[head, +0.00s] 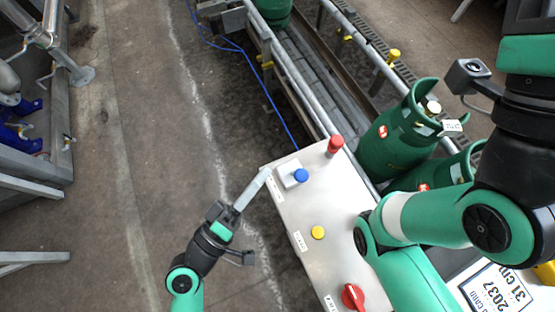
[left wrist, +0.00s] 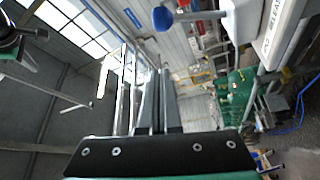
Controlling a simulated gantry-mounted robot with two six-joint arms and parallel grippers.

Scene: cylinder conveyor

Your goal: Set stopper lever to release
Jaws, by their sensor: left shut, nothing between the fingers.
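The stopper lever, with a blue knob (head: 301,175) on a white block (head: 286,170), is at the far left part of the grey control panel (head: 300,215). In the left wrist view, the blue knob (left wrist: 163,18) shows at the top, with the white block (left wrist: 238,22) to its right. My left gripper (head: 266,172) is shut and empty, its long fingertips close to the left side of the block. I cannot tell whether they touch it. The fingers (left wrist: 158,85) also show in the left wrist view. My right arm comes in from the right; its gripper is out of sight.
The panel also carries a red button (head: 335,144), a yellow button (head: 318,232) and a red rotary knob (head: 353,296). Green gas cylinders (head: 395,145) stand beyond the panel on the right. A conveyor rail (head: 290,70) runs behind.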

